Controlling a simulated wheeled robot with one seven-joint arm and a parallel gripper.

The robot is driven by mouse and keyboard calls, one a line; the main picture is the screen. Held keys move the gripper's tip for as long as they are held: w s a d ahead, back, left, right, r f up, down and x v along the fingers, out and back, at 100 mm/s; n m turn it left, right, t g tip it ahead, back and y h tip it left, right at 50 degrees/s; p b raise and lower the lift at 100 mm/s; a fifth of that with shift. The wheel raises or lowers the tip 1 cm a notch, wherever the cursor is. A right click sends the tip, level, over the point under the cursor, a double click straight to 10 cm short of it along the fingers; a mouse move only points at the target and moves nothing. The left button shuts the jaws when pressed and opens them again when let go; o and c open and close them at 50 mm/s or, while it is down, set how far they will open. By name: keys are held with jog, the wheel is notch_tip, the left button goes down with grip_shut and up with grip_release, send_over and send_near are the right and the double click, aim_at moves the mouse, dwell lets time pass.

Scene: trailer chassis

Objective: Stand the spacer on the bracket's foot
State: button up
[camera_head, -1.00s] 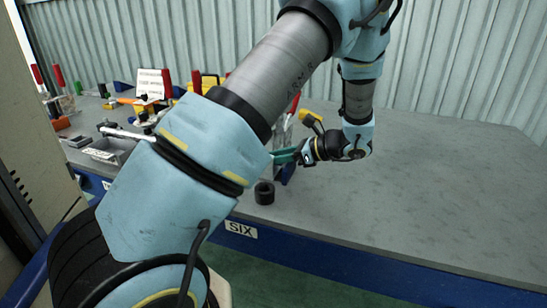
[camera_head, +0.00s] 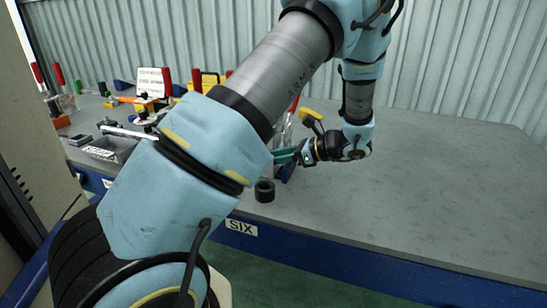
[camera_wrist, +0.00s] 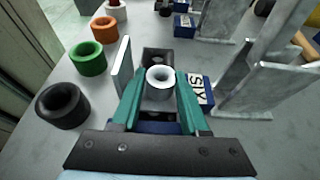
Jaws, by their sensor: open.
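A pale grey ring-shaped spacer (camera_wrist: 160,77) stands upright in the wrist view, its round opening facing up. It sits between the teal fingers of my gripper (camera_wrist: 160,88), which are open on either side of it. Under and behind it is a grey metal piece (camera_wrist: 157,54) that looks like the bracket's foot; the contact below the spacer is hidden by the fingers. In the head view my gripper (camera_head: 286,156) is low at the bench, left of my wrist; the pale spacer cannot be made out there.
Black (camera_wrist: 63,106), green (camera_wrist: 88,59) and orange (camera_wrist: 104,29) rings stand in a row at left. A thin upright plate (camera_wrist: 121,66) is close to the left finger. A blue block labelled SIX (camera_wrist: 199,91) and metal brackets (camera_wrist: 245,95) crowd the right. The bench's right side (camera_head: 440,185) is clear.

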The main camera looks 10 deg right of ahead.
jog(key=v, duration=0.8)
jog(key=b+v, duration=0.1)
jog(key=v, duration=0.3)
jog(key=shift+r, duration=0.35)
